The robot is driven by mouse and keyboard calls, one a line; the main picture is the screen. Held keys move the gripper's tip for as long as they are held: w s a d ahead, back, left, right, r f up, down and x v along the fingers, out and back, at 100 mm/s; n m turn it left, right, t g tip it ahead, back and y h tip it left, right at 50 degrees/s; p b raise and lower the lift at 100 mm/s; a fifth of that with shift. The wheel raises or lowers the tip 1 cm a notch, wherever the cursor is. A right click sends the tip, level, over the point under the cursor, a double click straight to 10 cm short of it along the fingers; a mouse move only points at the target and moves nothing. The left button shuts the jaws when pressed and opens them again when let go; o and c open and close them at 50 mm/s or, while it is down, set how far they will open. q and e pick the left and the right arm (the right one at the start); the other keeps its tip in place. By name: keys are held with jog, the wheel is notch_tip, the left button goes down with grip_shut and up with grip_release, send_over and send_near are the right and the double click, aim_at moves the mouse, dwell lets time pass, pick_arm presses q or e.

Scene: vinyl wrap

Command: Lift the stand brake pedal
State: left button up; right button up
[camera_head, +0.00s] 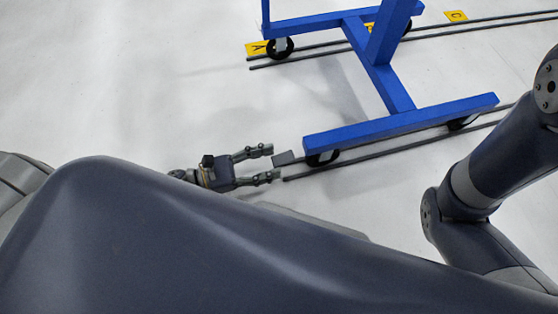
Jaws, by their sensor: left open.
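The blue stand (383,80) rests on small dark caster wheels on the white floor. The brake pedal (284,158) is a small grey plate that sticks out to the left from the wheel at the stand's near left corner. My left gripper (268,164) is low near the floor, just left of the pedal. Its two fingers are apart and point right toward the pedal, with nothing seen between them. Whether a fingertip touches the pedal is not clear. My right gripper is out of view; only links of my right arm show at the right.
Dark rails (400,148) run along the floor under the stand's wheels. Yellow floor markers (456,16) lie by the far rails, one lettered C and another (257,49) at the left end. The floor (120,80) to the left is clear.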

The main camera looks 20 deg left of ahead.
aim_at(278, 160)
pick_arm(q)
jog(key=shift+b+x, duration=0.45)
jog(key=shift+x, duration=1.2)
